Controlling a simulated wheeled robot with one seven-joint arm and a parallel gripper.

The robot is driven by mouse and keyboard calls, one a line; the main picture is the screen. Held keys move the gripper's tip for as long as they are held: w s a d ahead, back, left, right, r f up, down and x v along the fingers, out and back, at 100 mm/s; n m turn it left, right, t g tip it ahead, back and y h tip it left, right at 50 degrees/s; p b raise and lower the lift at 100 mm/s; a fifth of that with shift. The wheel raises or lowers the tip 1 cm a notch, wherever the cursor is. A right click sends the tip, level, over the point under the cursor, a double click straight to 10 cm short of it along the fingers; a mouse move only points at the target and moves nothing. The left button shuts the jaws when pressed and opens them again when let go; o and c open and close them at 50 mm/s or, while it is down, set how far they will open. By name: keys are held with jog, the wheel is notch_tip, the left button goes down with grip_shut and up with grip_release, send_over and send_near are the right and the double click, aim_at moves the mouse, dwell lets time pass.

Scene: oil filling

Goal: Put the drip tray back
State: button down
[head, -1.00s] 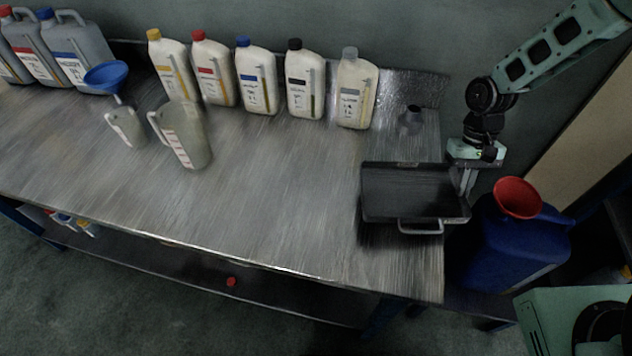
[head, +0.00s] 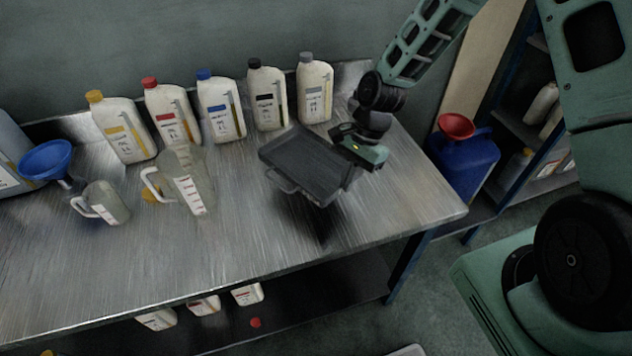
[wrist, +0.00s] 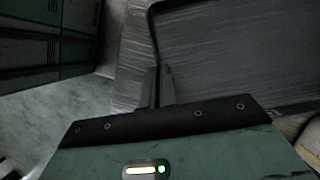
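The drip tray (head: 300,160) is a dark, shallow rectangular tray with a handle on its front left side. It hangs tilted over the metal bench, in front of the black-capped and grey-capped bottles, with a dark shadow below it. My gripper (head: 347,178) is at its right side. In the wrist view, the two fingers of my gripper (wrist: 160,88) are close together on the rim of the drip tray (wrist: 235,50). The tray's underside and its exact height above the bench cannot be made out.
Several capped bottles, including a grey-capped one (head: 315,92), line the back of the bench (head: 260,245). A blue canister with a red funnel (head: 457,127) is beyond the right end. The front middle is clear.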

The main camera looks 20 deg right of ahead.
jog(key=m, duration=0.1)
jog(key=a+m+t, duration=0.1)
jog(key=shift+a+r+m, duration=0.15)
jog(key=shift+r+m, duration=0.25)
jog(key=shift+w+a+r+m+t, duration=0.1)
jog(key=shift+a+m+t, duration=0.15)
jog(key=shift+m, duration=0.35)
jog(key=shift+w+a+r+m+t, duration=0.1)
jog(key=shift+m+t, duration=0.15)
jog(key=shift+m, duration=0.35)
jog(key=shift+f, duration=0.35)
notch_tip(320, 180, down, 9)
jog(key=shift+f+p, duration=0.1)
jog(key=shift+p, duration=0.9)
jog(key=c, duration=1.7)
grip_release()
